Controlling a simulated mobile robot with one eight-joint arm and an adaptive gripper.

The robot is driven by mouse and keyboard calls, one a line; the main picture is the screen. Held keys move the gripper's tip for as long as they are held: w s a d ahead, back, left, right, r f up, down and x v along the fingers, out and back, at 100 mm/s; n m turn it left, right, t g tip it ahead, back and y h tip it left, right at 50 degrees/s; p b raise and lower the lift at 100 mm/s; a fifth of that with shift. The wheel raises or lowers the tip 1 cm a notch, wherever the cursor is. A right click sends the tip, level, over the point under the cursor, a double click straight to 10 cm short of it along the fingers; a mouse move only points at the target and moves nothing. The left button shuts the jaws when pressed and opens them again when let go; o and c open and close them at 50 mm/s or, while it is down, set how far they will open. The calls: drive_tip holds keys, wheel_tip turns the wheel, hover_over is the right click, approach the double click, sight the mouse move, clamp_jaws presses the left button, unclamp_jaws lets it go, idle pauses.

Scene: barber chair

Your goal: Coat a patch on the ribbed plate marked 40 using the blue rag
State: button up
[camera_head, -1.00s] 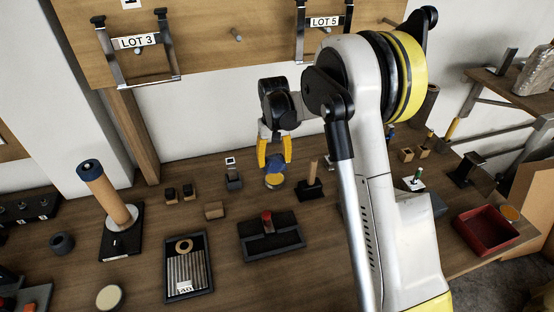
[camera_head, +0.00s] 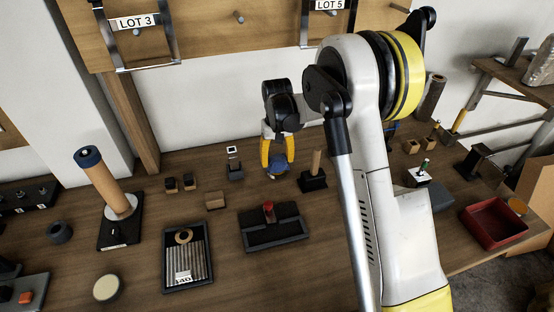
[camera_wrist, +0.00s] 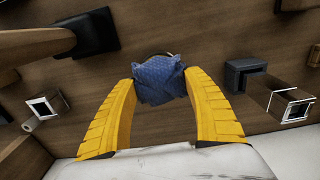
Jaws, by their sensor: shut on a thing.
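My gripper (camera_head: 277,165) is shut on the blue rag (camera_wrist: 157,78), which is bunched between the yellow fingertips. In the head view the rag is low over a small round tin (camera_head: 279,177), whose yellow top is now mostly hidden; I cannot tell for certain whether they touch. In the wrist view a dark rim shows just behind the rag. The ribbed plate marked 40 (camera_head: 196,262) lies in a dark tray at front left, well away from the gripper. A brass-coloured ring (camera_head: 184,236) lies at its far end.
A black stand with a wooden handle (camera_head: 315,172) is close right of the gripper. A small dark block with a white marker (camera_head: 235,170) is close left. A dark tray with a red knob (camera_head: 270,228) lies in front. A red bin (camera_head: 493,222) is at far right.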

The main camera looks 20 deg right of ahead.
sight(277, 158)
drive_tip(key=shift+f+b, duration=0.45)
drive_tip(key=shift+f, duration=0.1)
idle(1.5)
drive_tip(key=shift+r+p, duration=2.2)
drive_tip(key=shift+r, duration=1.35)
drive_tip(key=shift+s+f, duration=0.1)
